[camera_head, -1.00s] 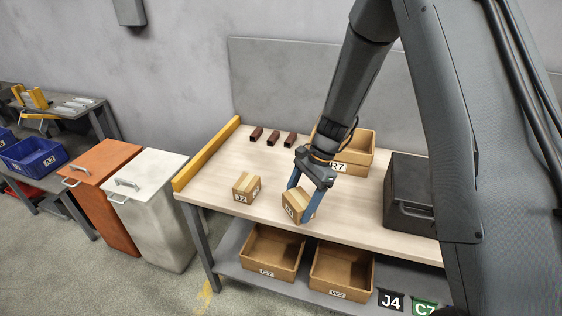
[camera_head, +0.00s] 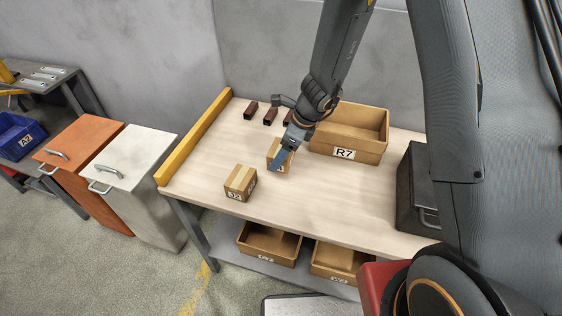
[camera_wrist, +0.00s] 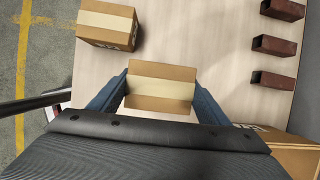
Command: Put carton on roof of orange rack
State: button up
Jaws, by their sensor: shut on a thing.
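My gripper (camera_head: 283,160) is shut on a small brown carton (camera_head: 276,152) with a pale tape strip, over the workbench. In the wrist view the held carton (camera_wrist: 160,88) sits between the two blue fingers; whether it touches the bench top cannot be told. A second, similar carton (camera_head: 240,183) stands on the bench to the left of the gripper, and it also shows at the top left of the wrist view (camera_wrist: 107,24). The orange rack (camera_head: 84,147), a cabinet with a flat top and a handle, stands on the floor at the left; its roof is bare.
A white cabinet (camera_head: 136,155) stands between the orange one and the workbench (camera_head: 215,150). A yellow rail (camera_head: 196,135) runs along the bench's left edge. Dark red tubes (camera_head: 270,116), bin R7 (camera_head: 345,152) and a black case (camera_head: 405,190) lie around the gripper.

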jog(key=shift+f, duration=2.2)
jog(key=shift+f, duration=0.2)
jog(key=o, duration=1.2)
jog(key=shift+r, duration=0.2)
